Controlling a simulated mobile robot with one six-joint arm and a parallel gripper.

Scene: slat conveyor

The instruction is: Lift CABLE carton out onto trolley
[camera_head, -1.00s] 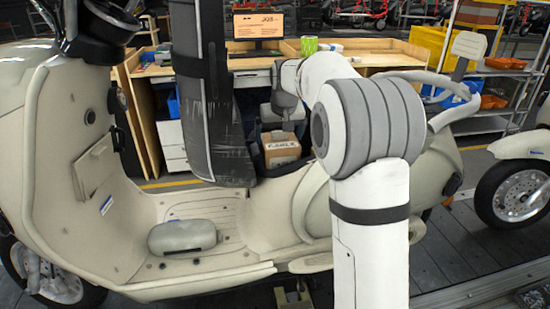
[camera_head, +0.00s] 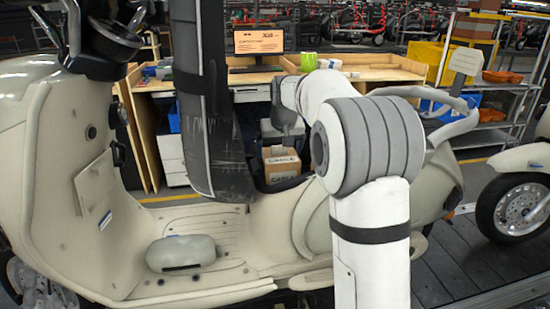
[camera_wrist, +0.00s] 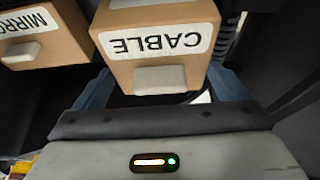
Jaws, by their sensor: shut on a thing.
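The CABLE carton (camera_wrist: 165,50) is a brown box with a white label and a small grey block on its front face. Its lettering appears upside down in the wrist view. In the wrist view the grey housing with a lit indicator (camera_wrist: 155,162) lies at the bottom. I cannot identify the trolley.
A MIRROR carton (camera_wrist: 45,35) is close on the left of the CABLE carton in the wrist view. A cream scooter (camera_head: 75,180) fills the foreground. A wooden workbench (camera_head: 375,72) with a monitor (camera_head: 259,40) stands behind.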

